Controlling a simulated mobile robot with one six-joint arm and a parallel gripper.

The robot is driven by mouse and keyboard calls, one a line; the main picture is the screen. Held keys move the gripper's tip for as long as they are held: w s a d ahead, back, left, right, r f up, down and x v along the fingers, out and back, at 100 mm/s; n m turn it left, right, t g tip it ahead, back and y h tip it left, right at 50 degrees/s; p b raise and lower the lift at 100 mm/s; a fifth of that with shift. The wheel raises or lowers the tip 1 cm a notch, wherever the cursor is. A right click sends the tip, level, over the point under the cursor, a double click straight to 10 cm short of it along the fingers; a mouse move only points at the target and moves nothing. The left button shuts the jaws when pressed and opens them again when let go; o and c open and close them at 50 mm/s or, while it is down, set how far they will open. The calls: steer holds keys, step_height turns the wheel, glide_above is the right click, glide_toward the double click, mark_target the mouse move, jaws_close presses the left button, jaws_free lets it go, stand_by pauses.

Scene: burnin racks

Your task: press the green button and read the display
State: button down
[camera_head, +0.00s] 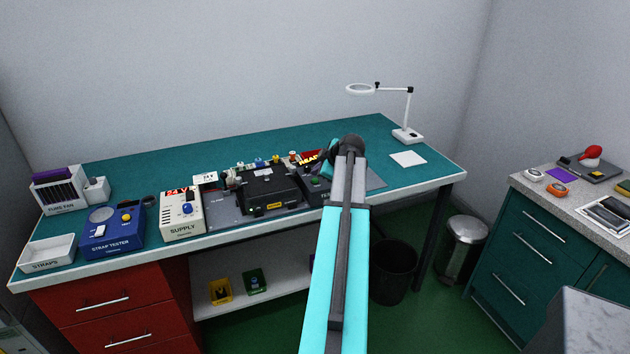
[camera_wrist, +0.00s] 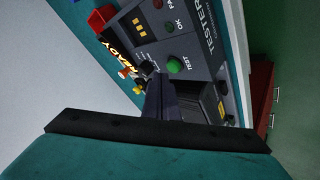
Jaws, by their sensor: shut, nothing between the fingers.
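The dark grey tester (camera_wrist: 190,42) fills the upper middle of the wrist view, turned on its side. Its green button (camera_wrist: 175,65) is marked TEST. A red lamp by FAIL and an unlit one by OK sit beyond the button. In the head view, the green button (camera_head: 314,181) shows left of my arm, and the display (camera_head: 309,158) is partly covered. My gripper (camera_wrist: 154,92) is shut and empty, its dark fingers reaching toward the tester near the button. A gap shows between fingertips and button. Contact is not visible.
On the teal bench stand a black fixture (camera_head: 268,188), the supply (camera_head: 182,212) showing 24 V, a strap tester (camera_head: 111,230), a straps tray (camera_head: 47,254) and a magnifier lamp (camera_head: 408,132). The bench's back middle is clear.

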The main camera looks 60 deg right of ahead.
steer(key=shift+f+b, duration=0.85)
steer(key=shift+b, duration=0.25)
stand_by(1.2)
steer(key=shift+r, duration=0.15)
stand_by(0.3)
steer(key=shift+r, duration=0.7)
steer(key=shift+r, duration=0.1)
steer(key=shift+r+p, duration=0.75)
steer(key=shift+r, duration=1.65)
